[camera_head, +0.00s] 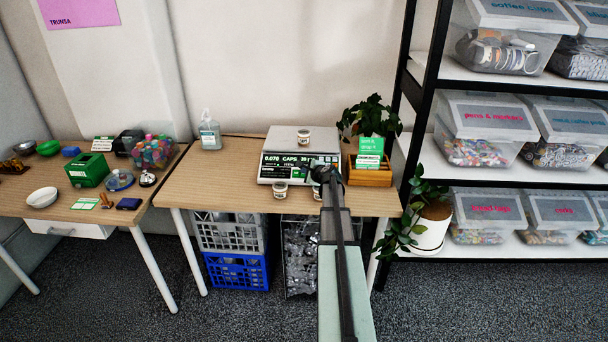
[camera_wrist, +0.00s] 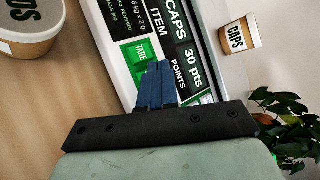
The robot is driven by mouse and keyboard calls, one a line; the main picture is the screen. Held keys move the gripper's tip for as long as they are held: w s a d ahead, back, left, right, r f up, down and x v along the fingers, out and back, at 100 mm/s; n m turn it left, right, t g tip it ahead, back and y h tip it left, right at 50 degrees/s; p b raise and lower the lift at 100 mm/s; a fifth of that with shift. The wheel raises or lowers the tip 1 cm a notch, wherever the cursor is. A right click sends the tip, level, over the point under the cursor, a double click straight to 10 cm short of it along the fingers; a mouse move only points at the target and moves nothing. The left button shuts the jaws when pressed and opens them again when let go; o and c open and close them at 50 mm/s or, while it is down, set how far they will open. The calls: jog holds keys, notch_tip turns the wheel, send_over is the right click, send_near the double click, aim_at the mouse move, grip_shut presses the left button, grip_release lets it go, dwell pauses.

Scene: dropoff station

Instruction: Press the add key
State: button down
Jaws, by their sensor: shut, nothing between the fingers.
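The scale (camera_head: 283,142) stands on the right-hand table, with a dark display reading CAPS and 30 pts. In the head view my gripper (camera_head: 318,170) is at the scale's front right. Contact cannot be told.
Two more cups stand in front, one at left (camera_head: 280,190) and one beside my arm (camera_head: 317,194). A wooden box with green cards (camera_head: 383,175) and a plant (camera_head: 370,118) are close on the right.

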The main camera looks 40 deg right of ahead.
jog(key=shift+s+a+f, duration=0.3)
jog(key=shift+a+f, duration=0.05)
jog(key=shift+r, duration=0.2)
jog(key=shift+s+a+r, duration=0.15)
jog(key=shift+a+r, duration=0.05)
jog(key=shift+r, duration=0.55)
jog(key=shift+s+a+r, duration=0.15)
jog(key=shift+s+r, duration=0.05)
jog(key=shift+r, duration=0.5)
jog(key=shift+s+a+r, duration=0.15)
jog(key=shift+a+r, duration=0.05)
jog(key=shift+r, duration=0.55)
